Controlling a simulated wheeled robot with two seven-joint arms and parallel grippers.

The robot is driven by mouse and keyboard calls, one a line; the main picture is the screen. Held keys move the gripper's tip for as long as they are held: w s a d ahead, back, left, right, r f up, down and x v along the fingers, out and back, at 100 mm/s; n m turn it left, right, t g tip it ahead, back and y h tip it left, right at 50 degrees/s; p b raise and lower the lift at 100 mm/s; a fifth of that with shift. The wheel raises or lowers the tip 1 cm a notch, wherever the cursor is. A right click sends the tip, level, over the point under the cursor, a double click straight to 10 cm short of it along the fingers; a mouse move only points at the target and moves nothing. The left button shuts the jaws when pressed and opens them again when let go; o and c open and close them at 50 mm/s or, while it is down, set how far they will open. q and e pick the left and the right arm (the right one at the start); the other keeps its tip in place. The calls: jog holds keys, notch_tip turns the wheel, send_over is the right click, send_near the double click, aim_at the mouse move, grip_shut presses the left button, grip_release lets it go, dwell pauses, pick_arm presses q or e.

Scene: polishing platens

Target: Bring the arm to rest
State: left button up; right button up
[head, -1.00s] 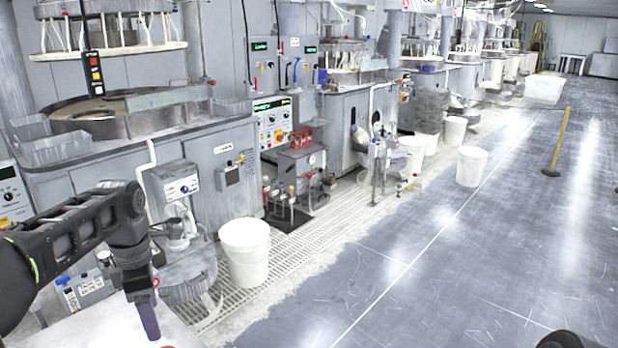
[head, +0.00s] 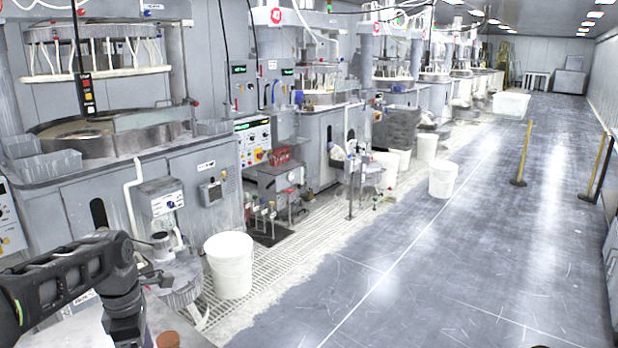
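My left arm (head: 70,282) comes in from the lower left, bent downward at the wrist. My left gripper (head: 127,334) hangs at the bottom edge, and its fingertips are cut off by the frame, so its opening is hidden. It is over or beside a pale surface (head: 188,336) at the lower left. A small brown round thing (head: 168,340) shows just right of the gripper; I cannot tell whether they touch. Of my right arm only a dark sliver shows at the bottom edge, and its gripper is out of view.
A white bucket (head: 229,268) stands on the grating beyond my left arm. Grey polishing machines (head: 165,165) line the left side. Another white bucket (head: 443,180) and a yellow post (head: 524,155) stand farther off. The grey floor at the centre right is clear.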

pick_arm(q)
jog(key=s+d+f+m+h, duration=0.1)
jog(key=d+f+m+h, duration=0.1)
jog(key=d+f+m, duration=0.55)
jog(key=s+d+f+m+h, duration=0.1)
jog(key=s+d+f+m, duration=0.15)
jog(key=d+f, duration=0.9)
jog(key=s+d+f+m, duration=0.4)
jog(key=s+f+m, duration=0.1)
jog(key=s+f, duration=0.3)
jog(key=s+d+f+m, duration=0.4)
jog(key=s+f+m, duration=0.1)
jog(key=s+f, duration=0.4)
jog(key=shift+s+d+f+m+t+h, duration=0.15)
jog(key=shift+s+m+t+h, duration=0.2)
jog(key=shift+s, duration=0.85)
jog(key=shift+c, duration=0.4)
